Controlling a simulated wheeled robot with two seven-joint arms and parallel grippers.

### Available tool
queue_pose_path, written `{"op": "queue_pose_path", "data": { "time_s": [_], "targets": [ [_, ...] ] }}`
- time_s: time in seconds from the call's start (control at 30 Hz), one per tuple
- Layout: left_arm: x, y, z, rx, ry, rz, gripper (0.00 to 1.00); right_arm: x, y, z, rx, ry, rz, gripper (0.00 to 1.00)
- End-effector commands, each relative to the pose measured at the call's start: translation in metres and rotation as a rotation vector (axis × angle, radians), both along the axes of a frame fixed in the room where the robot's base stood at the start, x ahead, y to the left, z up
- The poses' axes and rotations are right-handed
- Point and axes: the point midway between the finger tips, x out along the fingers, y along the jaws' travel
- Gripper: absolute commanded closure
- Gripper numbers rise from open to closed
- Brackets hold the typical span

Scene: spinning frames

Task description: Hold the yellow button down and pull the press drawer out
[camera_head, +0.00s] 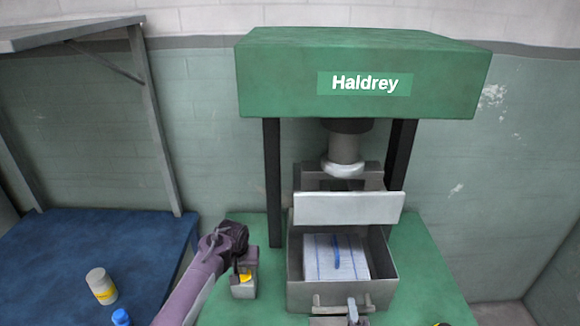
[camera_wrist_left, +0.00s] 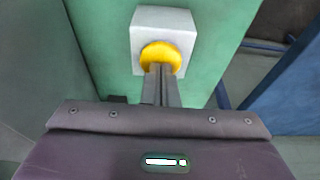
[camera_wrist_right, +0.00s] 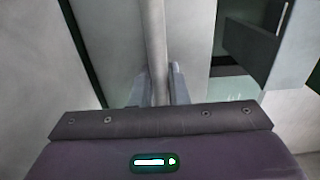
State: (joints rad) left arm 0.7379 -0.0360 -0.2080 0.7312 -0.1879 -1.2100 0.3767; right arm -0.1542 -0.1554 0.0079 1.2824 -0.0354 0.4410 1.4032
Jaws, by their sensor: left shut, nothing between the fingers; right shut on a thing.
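The yellow button (camera_wrist_left: 160,56) sits on a light grey box (camera_wrist_left: 163,25), which also shows on the green bench in the head view (camera_head: 243,288). My left gripper (camera_wrist_left: 160,80) is shut and empty, its fingertips against the button. The press drawer (camera_head: 384,279) stands out in front of the green press (camera_head: 365,75), and a folded white cloth with blue lines (camera_head: 318,262) lies in it. The drawer's bar handle (camera_head: 340,305) is at its front. My right gripper (camera_wrist_right: 158,90) is shut on that handle, seen as a grey bar (camera_wrist_right: 156,40) in the right wrist view.
A pale guard plate (camera_head: 348,208) hangs above the back of the drawer, below the press ram (camera_head: 345,150). A blue table (camera_head: 60,250) on the left holds a white and yellow bottle (camera_head: 101,286) and a blue-capped item (camera_head: 121,317). Dark posts flank the drawer.

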Motion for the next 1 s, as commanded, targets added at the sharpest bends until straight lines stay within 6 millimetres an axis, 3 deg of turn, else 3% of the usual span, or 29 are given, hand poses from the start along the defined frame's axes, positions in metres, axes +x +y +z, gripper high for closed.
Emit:
{"op": "queue_pose_path", "data": {
  "time_s": [0.57,1.0],
  "targets": [
    [-0.001,0.0,0.0,0.0,0.003,0.0,1.0,-0.006,0.0,-0.002,0.0,0.004,-0.001,1.0],
    [0.0,0.0,0.034,0.0,0.0,0.0,1.0,-0.006,0.0,-0.001,0.0,0.004,-0.001,1.0]
  ]
}}
